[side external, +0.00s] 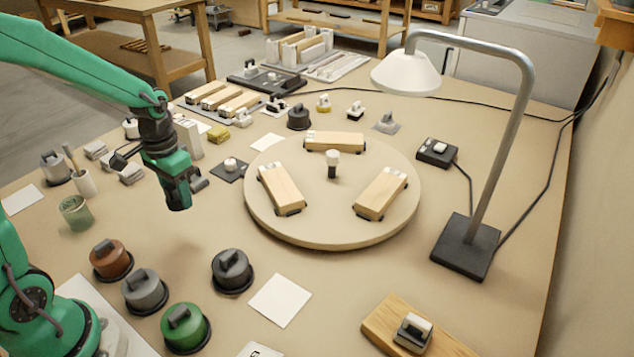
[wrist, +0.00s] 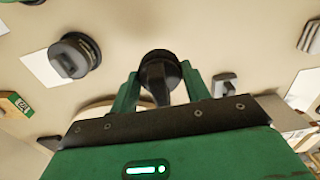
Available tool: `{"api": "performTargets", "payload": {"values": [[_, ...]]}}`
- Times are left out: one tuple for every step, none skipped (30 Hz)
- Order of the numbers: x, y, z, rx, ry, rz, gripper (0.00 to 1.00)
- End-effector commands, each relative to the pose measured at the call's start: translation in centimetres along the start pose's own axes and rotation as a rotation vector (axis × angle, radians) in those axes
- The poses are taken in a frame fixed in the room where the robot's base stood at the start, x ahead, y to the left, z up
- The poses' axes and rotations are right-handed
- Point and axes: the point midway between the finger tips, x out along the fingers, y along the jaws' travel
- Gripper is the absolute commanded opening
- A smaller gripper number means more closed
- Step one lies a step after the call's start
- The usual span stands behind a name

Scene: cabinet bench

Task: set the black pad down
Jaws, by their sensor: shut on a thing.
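My gripper (wrist: 160,82) is shut on the black pad (wrist: 160,62), a dark round piece with an upright handle, seen between the two green fingers in the wrist view. In the side view my gripper (side external: 179,200) points down above the bench, left of the turntable. I cannot clearly make out the pad there. In the wrist view another dark grey handled pad (wrist: 76,52) overlaps a white card (wrist: 42,68) at the left, apart from the held pad.
The round turntable (side external: 330,232) bears several wooden blocks. Brown (side external: 111,259), grey (side external: 145,291), green (side external: 185,328) and dark (side external: 232,270) handled pads stand in front. A white card (side external: 280,300) lies bare. A glass (side external: 75,212) stands left; a lamp (side external: 467,245) stands right.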

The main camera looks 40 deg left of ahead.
Motion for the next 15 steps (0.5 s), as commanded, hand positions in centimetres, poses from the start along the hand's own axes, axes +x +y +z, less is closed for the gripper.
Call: {"api": "performTargets", "payload": {"values": [[0.5, -0.8, 0.0, -0.006, -0.003, 0.001, 0.25], [0.8, -1.3, -0.1, -0.006, -0.002, 0.001, 0.25], [1.2, -1.9, -0.1, -0.007, -0.003, 0.001, 0.25], [1.5, -2.4, -0.1, -0.006, -0.004, 0.001, 0.25], [1.8, -2.9, -0.1, -0.007, -0.003, 0.001, 0.25], [2.2, -3.6, -0.2, -0.006, -0.003, 0.001, 0.25], [2.5, -4.1, -0.2, -0.007, -0.003, 0.001, 0.25], [2.8, -4.5, -0.2, -0.006, -0.002, 0.001, 0.25], [3.2, -5.2, -0.2, -0.006, -0.002, 0.001, 0.25], [3.4, -5.7, -0.3, -0.006, -0.002, 0.001, 0.25], [3.8, -6.2, -0.3, -0.005, -0.003, 0.001, 0.25], [4.1, -6.8, -0.4, -0.006, -0.002, 0.001, 0.25], [4.4, -7.2, -0.4, -0.005, -0.001, 0.001, 0.25], [4.6, -7.6, -0.4, -0.005, -0.001, 0.000, 0.25], [4.9, -8.1, -0.5, -0.004, -0.001, 0.000, 0.25]]}}
